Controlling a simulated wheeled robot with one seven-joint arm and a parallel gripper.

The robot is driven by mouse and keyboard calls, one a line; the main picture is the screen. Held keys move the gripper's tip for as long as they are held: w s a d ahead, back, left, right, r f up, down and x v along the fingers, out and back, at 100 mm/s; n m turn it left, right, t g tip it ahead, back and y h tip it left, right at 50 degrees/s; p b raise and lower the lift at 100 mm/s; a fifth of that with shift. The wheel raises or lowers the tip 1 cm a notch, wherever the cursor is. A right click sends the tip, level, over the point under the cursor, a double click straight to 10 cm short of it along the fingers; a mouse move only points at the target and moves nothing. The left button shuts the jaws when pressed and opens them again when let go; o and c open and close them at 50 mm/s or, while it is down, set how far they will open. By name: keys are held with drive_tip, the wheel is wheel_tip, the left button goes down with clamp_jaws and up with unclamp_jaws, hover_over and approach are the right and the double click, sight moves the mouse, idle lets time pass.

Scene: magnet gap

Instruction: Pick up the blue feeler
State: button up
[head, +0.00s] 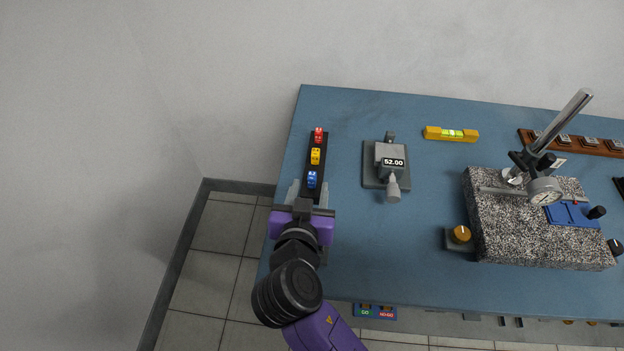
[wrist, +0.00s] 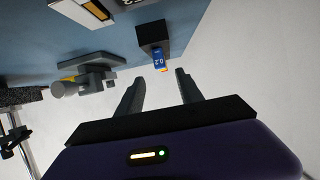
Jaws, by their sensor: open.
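The blue feeler (head: 312,180) stands in the near end of a narrow black rack (head: 307,167). In the wrist view the blue feeler (wrist: 159,58), marked 0.2, shows ahead of the fingertips, roughly midway between them. My gripper (head: 310,189) is open and empty, with one finger on each side of the rack's near end in the head view. In the wrist view my gripper (wrist: 159,79) shows a clear gap between its fingers, and the feeler looks a little beyond their tips. I cannot tell the exact height between them.
A yellow feeler (head: 315,156) and a red feeler (head: 318,135) stand behind the blue one. A grey micrometer stand (head: 372,170) reading 52.00 is to the right. A granite block (head: 500,240) with a dial gauge (head: 544,192) is farther right. The blue table (head: 400,270) is bare in front.

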sight(312, 178)
drive_tip(key=shift+f+p+x, duration=0.15)
drive_tip(key=shift+p+x, duration=0.15)
drive_tip(key=shift+x, duration=1.45)
drive_tip(key=shift+f+p+x, duration=0.15)
drive_tip(key=shift+p+x, duration=0.15)
drive_tip(key=shift+x, duration=1.4)
drive_tip(key=shift+s+a, duration=0.1)
clamp_jaws()
